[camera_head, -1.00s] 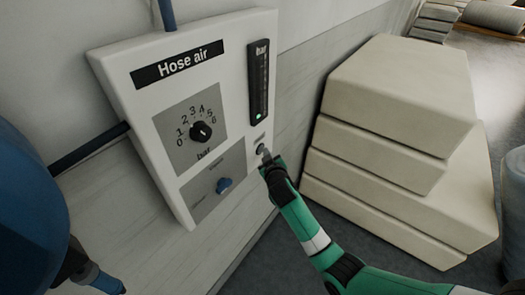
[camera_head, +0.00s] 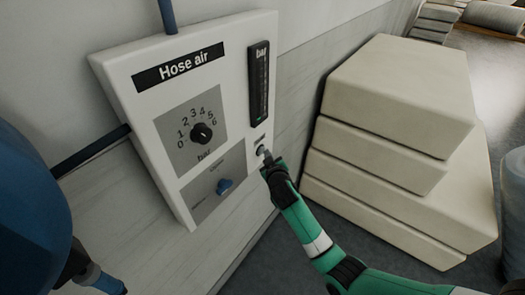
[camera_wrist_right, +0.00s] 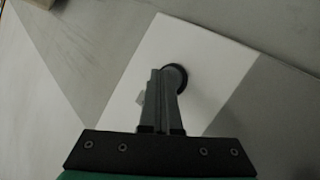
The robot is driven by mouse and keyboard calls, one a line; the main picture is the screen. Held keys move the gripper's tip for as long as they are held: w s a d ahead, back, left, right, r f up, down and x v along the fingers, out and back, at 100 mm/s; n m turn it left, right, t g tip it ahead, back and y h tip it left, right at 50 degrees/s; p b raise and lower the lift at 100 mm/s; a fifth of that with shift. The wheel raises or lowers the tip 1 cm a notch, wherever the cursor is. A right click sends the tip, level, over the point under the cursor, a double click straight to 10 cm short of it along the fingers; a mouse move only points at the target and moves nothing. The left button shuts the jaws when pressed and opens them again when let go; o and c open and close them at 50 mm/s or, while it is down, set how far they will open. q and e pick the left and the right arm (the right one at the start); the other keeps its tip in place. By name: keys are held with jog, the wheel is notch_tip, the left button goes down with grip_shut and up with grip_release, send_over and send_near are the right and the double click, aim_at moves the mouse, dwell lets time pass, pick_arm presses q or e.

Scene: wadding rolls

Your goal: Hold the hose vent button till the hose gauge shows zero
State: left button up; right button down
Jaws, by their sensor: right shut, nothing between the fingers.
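The white "Hose air" panel (camera_head: 120,95) hangs on the wall. The vent button (camera_head: 260,150) sits below the gauge, partly hidden by my right gripper (camera_head: 264,154). The right fingers are shut and empty, their tips at the button. In the right wrist view, the shut fingers (camera_wrist_right: 168,85) overlap the dark round button (camera_wrist_right: 179,74); contact looks likely, but how far it is pressed cannot be told. My left gripper is not in view.
The panel also bears a numbered bar dial (camera_head: 201,133) and a blue knob (camera_head: 224,186). A stack of cream wadding slabs (camera_head: 395,110) stands to the right of my right arm. A blue rounded body (camera_head: 30,220) with a fitting is at the left edge.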

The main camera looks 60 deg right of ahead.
jog(key=shift+s, duration=0.55)
jog(key=shift+p, duration=0.3)
jog(key=s+p, duration=0.2)
jog(key=s, duration=0.1)
jog(key=s+p, duration=0.1)
jog(key=s, duration=0.1)
jog(key=shift+a, duration=0.25)
